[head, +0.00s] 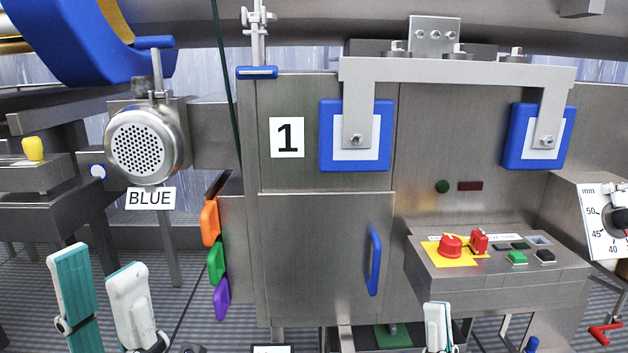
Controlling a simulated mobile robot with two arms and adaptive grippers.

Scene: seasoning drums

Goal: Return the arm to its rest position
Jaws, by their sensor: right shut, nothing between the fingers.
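My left gripper (98,262) is at the lower left of the head view. Its two fingers stand apart, one showing a teal pad and the other white, with nothing visible between them. My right gripper (437,310) shows only as a small white fingertip part at the bottom edge, right of the middle. It is shut and empty, in front of and below the control box. The rest of both arms is out of view or hidden below the frame.
A steel cabinet (320,230) marked 1 has a blue handle (375,262). A control box (500,285) with a red button (451,245) juts out on the right. Orange (209,222), green (216,263) and purple (222,299) handles stick out left of the cabinet. A dial (618,220) is far right.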

